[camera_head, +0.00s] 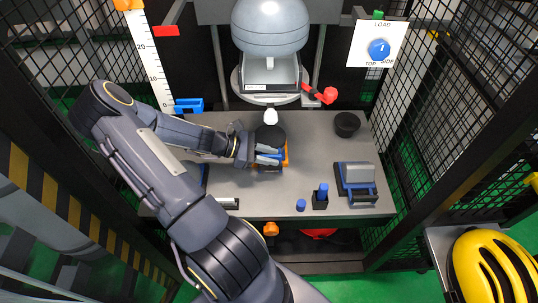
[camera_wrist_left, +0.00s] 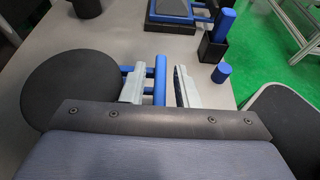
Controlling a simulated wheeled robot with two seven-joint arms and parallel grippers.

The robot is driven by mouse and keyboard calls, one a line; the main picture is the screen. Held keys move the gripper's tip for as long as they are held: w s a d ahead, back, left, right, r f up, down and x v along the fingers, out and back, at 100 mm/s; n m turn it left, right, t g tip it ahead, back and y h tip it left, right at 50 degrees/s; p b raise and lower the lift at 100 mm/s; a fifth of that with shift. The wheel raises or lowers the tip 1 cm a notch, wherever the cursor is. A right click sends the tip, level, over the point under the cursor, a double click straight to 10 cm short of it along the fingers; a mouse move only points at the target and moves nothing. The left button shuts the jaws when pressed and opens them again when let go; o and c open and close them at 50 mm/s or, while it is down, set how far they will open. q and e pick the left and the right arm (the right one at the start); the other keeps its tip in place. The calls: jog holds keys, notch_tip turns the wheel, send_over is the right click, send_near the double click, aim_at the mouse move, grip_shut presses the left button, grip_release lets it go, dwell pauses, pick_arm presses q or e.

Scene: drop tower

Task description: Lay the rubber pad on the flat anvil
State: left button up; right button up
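A black round disc (camera_head: 270,135), which looks like the rubber pad, lies near the middle of the grey bench. In the left wrist view the disc (camera_wrist_left: 62,88) is at left, with a blue handle (camera_wrist_left: 160,80) beside it. My left gripper (camera_head: 268,155) is at the handle; in the left wrist view its fingers (camera_wrist_left: 160,88) are apart, with the blue bar between them and gaps on both sides. A round pale plate (camera_head: 240,83) is below the grey headform (camera_head: 270,28); I cannot tell if it is the flat anvil. My right gripper is not in view.
A black block with a blue post (camera_head: 320,198) and a small blue cylinder (camera_head: 301,204) are near the front edge. Mesh walls flank the bench (camera_head: 250,186).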

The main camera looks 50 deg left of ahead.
pick_arm(q)
jog(key=shift+o, duration=0.7)
jog(key=shift+a, duration=0.1)
jog(key=p+v, duration=0.1)
jog(key=v, duration=0.6)
jog(key=shift+s+a+r+p, duration=0.15)
jog(key=shift+s+r+p, duration=0.1)
jog(key=shift+s+p, duration=0.05)
